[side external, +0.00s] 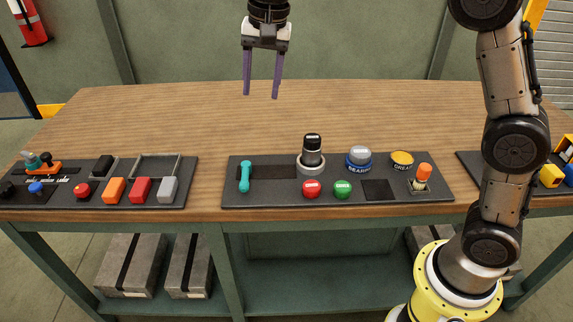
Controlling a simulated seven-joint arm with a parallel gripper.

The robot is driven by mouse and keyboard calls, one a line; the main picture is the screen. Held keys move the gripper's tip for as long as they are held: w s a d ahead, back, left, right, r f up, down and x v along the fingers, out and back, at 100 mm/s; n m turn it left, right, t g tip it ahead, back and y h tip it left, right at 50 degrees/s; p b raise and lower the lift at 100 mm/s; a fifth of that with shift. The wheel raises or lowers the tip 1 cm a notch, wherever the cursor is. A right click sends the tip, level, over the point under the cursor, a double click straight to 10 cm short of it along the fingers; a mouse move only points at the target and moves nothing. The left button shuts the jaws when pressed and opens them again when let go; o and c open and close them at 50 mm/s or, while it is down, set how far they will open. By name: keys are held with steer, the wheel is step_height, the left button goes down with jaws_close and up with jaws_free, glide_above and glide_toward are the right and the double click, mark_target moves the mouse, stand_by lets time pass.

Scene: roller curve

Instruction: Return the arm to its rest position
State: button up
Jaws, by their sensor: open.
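My gripper (261,91) hangs at the top centre, above the far edge of the wooden table. Its two purple fingers point down and stand apart. It is open and empty, and clear of everything on the table. My arm stands at the right side of the picture, and the link leading to my gripper is cut off by the top edge.
A central dark panel (277,200) carries a teal handle (245,177), a black knob (312,150), red and green buttons, and an orange-topped switch (424,172). A left panel (95,198) holds several coloured blocks. The wooden table (200,117) is bare behind the panels.

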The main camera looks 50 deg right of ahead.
steer(key=s+d+r+n+t, duration=0.1)
steer(key=s+d+r, duration=0.2)
steer(key=s, duration=0.5)
steer(key=s+d+r+n+t, duration=0.1)
steer(key=s+d+r+t, duration=0.15)
steer(key=s, duration=0.65)
steer(key=s+d+f+n, duration=0.2)
steer(key=s+f+n, duration=0.5)
steer(key=s+f, duration=0.4)
steer(key=shift+s+f+n, duration=0.25)
steer(key=shift+s+n, duration=0.15)
steer(key=shift+s, duration=0.45)
